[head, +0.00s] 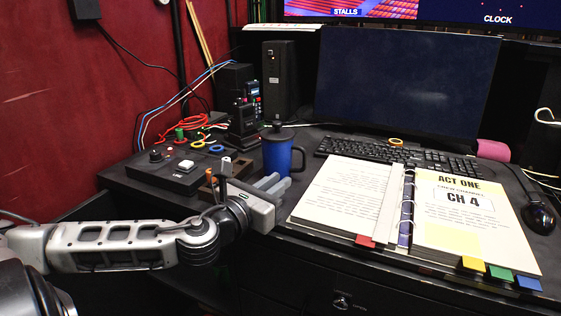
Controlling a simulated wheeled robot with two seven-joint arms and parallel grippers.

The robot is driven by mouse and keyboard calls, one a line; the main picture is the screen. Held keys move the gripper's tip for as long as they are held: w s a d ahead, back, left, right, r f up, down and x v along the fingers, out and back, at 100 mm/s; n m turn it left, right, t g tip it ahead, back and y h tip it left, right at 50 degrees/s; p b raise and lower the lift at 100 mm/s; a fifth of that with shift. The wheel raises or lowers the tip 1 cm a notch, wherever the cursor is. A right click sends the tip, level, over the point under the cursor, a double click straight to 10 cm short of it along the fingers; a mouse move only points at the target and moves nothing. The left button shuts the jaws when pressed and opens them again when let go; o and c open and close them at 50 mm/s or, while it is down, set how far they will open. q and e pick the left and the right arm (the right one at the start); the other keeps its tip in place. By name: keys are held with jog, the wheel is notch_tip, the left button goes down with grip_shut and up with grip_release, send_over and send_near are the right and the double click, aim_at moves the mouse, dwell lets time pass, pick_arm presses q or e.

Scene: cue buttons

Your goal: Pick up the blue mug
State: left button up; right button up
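The blue mug (278,154) stands upright on the black desk, left of the open binder. It has a dark lid, and its handle is on its right side. My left gripper (273,184) reaches in from the left at the desk's front edge, in front of the mug. Its two fingers are apart with nothing seen between them, and they point toward the mug's lower part. They cover some of the mug's base, and contact cannot be told. My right gripper is not in view.
An open binder (340,195) with coloured tabs lies to the right of the mug. A keyboard (400,157) and a monitor (405,80) are behind. A black control box (165,170), cables and a radio (243,120) stand to the left. A mouse (539,217) lies far right.

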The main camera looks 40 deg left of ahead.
aim_at(305, 156)
pick_arm(q)
jog(key=w, duration=0.6)
jog(key=shift+w+a+r+p, duration=0.1)
jog(key=shift+w+p, duration=0.05)
jog(key=shift+p, duration=0.25)
jog(key=shift+w+a+r+p, duration=0.15)
jog(key=shift+w+p, duration=0.1)
jog(key=shift+w, duration=1.05)
jog(key=shift+w+a+r+p, duration=0.15)
jog(key=shift+w+p, duration=0.1)
jog(key=shift+w, duration=1.05)
jog(key=shift+r, duration=0.1)
grip_shut()
